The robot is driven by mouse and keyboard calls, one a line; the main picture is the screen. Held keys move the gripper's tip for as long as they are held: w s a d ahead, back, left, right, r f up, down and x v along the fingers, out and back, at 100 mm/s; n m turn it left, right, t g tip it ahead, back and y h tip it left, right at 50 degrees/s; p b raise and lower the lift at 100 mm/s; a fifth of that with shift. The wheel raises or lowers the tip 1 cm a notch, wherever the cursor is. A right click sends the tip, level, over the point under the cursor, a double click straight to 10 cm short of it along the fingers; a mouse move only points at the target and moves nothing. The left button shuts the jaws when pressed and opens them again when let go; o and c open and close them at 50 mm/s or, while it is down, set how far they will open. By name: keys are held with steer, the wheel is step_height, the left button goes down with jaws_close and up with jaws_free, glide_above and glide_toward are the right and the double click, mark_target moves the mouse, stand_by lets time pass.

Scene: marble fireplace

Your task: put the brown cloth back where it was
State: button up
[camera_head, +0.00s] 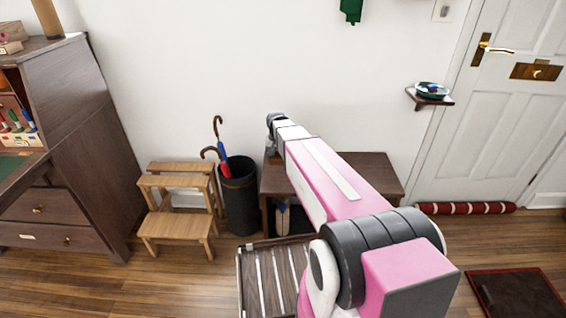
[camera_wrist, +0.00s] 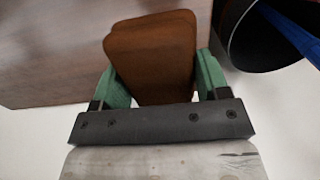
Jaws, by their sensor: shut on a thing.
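My gripper (camera_wrist: 156,72) has green fingers and is shut on a flat brown piece with rounded corners, which I take for the brown cloth (camera_wrist: 150,50). The cloth stands out beyond the fingertips in the wrist view. In the head view my arm reaches away to the wall side, and its end is above the left back corner of the dark bench (camera_head: 370,172).
A black umbrella stand (camera_head: 240,205) is left of the bench, beside a wooden step stool (camera_head: 177,183). A slatted rack (camera_head: 250,285) is in front. A wall shelf (camera_head: 430,98) holds a dish. A green item (camera_head: 351,10) hangs on the wall. The bench's right top is bare.

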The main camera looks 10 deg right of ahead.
steer(key=w+d+f, duration=0.1)
steer(key=w, duration=0.1)
steer(key=w+d+f, duration=0.1)
steer(key=w+f, duration=0.1)
steer(key=w+d+f, duration=0.1)
steer(key=w, duration=0.1)
steer(key=shift+d+f, duration=0.15)
steer(key=shift+d, duration=0.25)
steer(key=shift+f, duration=1.95)
steer(key=shift+f, duration=0.15)
steer(key=o, duration=1)
steer(key=shift+c, duration=0.2)
step_height(320, 180, up, 12)
steer(key=s+f+n, duration=0.2)
steer(key=s+f, duration=0.1)
steer(key=s, duration=2.3)
steer(key=shift+s, duration=0.15)
